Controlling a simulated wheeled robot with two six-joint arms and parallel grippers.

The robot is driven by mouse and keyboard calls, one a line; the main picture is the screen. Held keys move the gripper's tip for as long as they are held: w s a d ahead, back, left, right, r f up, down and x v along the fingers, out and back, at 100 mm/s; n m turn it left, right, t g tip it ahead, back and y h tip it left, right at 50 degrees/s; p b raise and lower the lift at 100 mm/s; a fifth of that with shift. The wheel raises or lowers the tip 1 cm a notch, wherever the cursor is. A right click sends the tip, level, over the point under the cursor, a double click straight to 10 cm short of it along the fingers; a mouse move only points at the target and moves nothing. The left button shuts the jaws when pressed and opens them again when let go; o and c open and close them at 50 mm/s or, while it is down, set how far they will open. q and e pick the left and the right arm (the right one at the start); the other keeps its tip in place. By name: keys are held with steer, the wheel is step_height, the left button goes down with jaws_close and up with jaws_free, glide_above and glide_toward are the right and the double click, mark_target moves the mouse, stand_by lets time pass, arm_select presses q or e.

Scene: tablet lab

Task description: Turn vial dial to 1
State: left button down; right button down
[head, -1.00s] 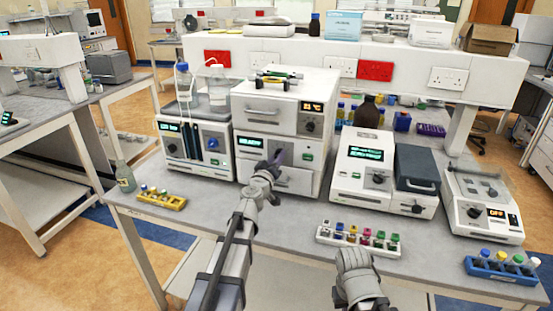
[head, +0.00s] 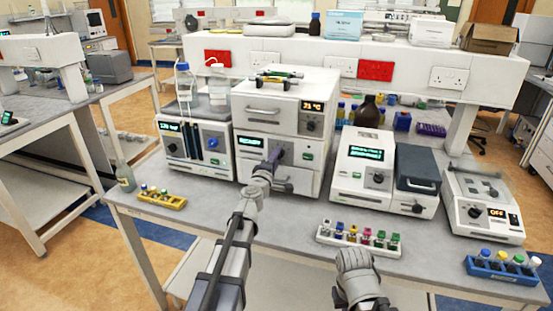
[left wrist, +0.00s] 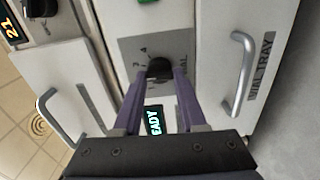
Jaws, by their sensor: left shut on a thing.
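The vial dial is a dark round knob (left wrist: 160,67) on a grey panel with printed numbers and lettering, on the lower white unit (head: 308,181) of the central stack. My left gripper (head: 274,156) has purple fingers, which are shut on the knob from both sides in the left wrist view (left wrist: 160,76). The fingers hide part of the markings, so I cannot tell which number the dial points to. The unit's display (left wrist: 154,120) reads READY.
A drawer labelled VIAL TRAY with a metal handle (left wrist: 243,72) lies beside the dial panel. A green button (head: 308,156) is right of the dial. A white rack (head: 357,249) of coloured-cap vials and a yellow rack (head: 161,203) stand at the bench front.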

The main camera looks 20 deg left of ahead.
arm_select(q)
steer(key=n, duration=0.6)
steer(key=shift+f+n, duration=0.1)
steer(key=shift+n, duration=0.2)
steer(key=n, duration=0.5)
steer(key=shift+d+n, duration=0.1)
steer(key=shift+n, duration=0.3)
steer(key=shift+c, duration=2.3)
jaws_free()
steer(key=shift+s, duration=0.1)
steer(key=s, duration=0.7)
steer(key=shift+s, duration=0.35)
steer(key=shift+f, duration=0.1)
